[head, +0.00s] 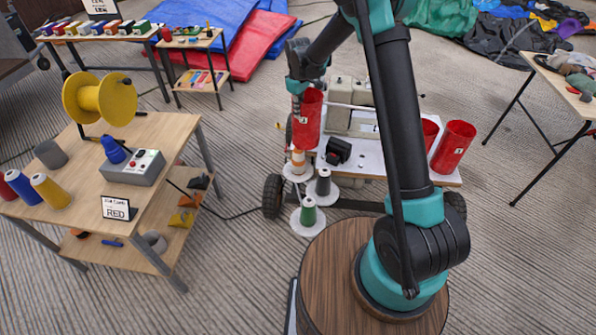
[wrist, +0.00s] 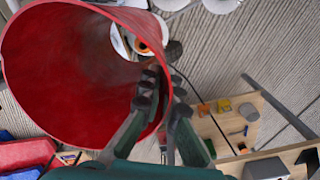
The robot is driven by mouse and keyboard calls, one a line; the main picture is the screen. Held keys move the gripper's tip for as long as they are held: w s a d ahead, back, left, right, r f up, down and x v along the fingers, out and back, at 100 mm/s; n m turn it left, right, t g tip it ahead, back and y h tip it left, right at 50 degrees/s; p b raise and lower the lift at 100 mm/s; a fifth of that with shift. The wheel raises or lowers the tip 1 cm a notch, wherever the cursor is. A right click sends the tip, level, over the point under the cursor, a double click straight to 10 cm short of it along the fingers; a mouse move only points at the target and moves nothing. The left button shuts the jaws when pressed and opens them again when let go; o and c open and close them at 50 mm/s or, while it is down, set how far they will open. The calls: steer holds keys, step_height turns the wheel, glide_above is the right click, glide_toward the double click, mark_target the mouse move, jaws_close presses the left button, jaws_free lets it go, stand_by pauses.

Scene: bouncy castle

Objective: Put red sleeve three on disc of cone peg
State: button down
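The red sleeve (head: 308,122), an open tube with a small white label I cannot read surely, hangs from my gripper (head: 298,88). In the wrist view, the sleeve (wrist: 75,85) fills the left side, and my gripper's fingers (wrist: 165,105) pinch its wall, one inside and one outside. An orange-and-white cone peg (head: 298,162) stands on a white disc (head: 288,173) just below the sleeve. Through the tube, the wrist view shows the orange cone top (wrist: 145,46) near the far opening, off-centre. The sleeve appears above the cone; whether it overlaps the tip is unclear.
A dark-topped peg (head: 323,183) and a green-topped peg (head: 308,212) stand on nearby white discs. A white cart (head: 450,178) carries a black device (head: 338,151) and red sleeves (head: 455,145). A wooden table (head: 165,130) stands at left with a grey control box (head: 133,167).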

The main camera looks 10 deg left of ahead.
step_height(320, 180, down, 20)
steer(key=a+n, duration=0.1)
steer(key=a, duration=0.1)
steer(key=shift+a+r, duration=0.2)
steer(key=shift+a, duration=0.2)
steer(key=c, duration=2.2)
jaws_free()
steer(key=shift+f, duration=0.15)
steer(key=o, duration=0.5)
step_height(320, 180, up, 12)
steer(key=shift+s+r, duration=0.1)
steer(key=shift+r, duration=0.15)
